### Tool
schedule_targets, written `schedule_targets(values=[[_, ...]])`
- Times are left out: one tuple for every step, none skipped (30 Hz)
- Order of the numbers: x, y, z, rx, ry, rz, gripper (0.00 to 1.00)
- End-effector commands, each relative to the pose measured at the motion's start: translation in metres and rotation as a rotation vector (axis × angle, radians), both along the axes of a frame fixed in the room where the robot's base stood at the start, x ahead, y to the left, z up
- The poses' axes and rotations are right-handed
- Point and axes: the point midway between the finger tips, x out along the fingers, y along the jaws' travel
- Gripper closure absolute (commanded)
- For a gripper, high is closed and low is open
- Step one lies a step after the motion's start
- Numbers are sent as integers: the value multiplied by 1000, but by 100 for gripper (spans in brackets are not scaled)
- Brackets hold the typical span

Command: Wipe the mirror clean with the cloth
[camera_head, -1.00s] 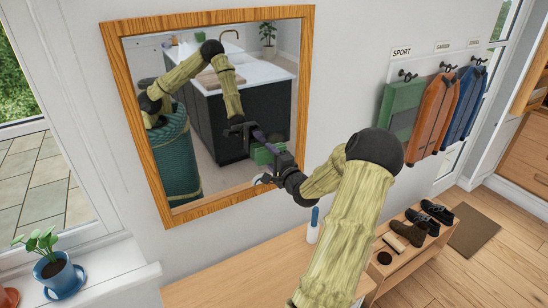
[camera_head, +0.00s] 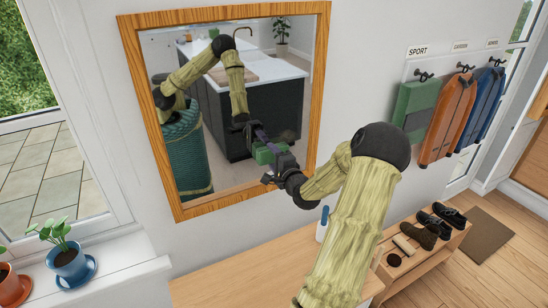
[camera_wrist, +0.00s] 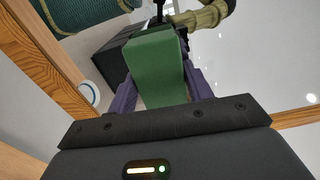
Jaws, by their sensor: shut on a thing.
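The mirror in its wooden frame (camera_head: 154,110) hangs on the wall to the left of my arm. My gripper (camera_head: 272,168) is in front of the mirror's lower right part. It is shut on the green cloth (camera_wrist: 158,65), which looks like a folded block between the two purple fingers in the wrist view. In the head view green shows by the gripper, mixed with its reflection, and I cannot tell whether the cloth touches the glass. No clear dirt marks can be made out on the mirror.
A wooden table top (camera_head: 225,275) lies below the mirror, with a blue-and-white bottle (camera_head: 322,224) beside my forearm. Potted plants (camera_head: 68,260) stand on the sill at left. Coats (camera_head: 450,115) hang at right above a shoe rack (camera_head: 440,250).

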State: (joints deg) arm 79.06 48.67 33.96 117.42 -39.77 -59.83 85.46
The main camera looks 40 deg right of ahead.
Motion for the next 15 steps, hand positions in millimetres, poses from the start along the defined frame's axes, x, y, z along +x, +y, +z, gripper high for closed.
schedule_targets(values=[[1, 1, 1, 0, -1, 2, 68], [1, 1, 2, 0, -1, 2, 68], [1, 1, 4, 0, -1, 2, 68], [1, 1, 6, -2, -2, 2, 68], [1, 1, 9, -2, -2, 2, 68], [0, 1, 12, -2, -2, 2, 68], [0, 1, 14, -2, -2, 2, 68], [0, 1, 17, -2, -2, 2, 68], [-1, 1, 20, -2, -2, 1, 68], [-1, 1, 22, -2, -2, 1, 68], [-1, 1, 23, -1, -1, 1, 68], [-1, 1, 24, -1, -1, 1, 68], [-1, 1, 25, -1, -1, 1, 68], [-1, 1, 25, -1, -1, 1, 68], [-2, 1, 25, -1, -1, 0, 68]])
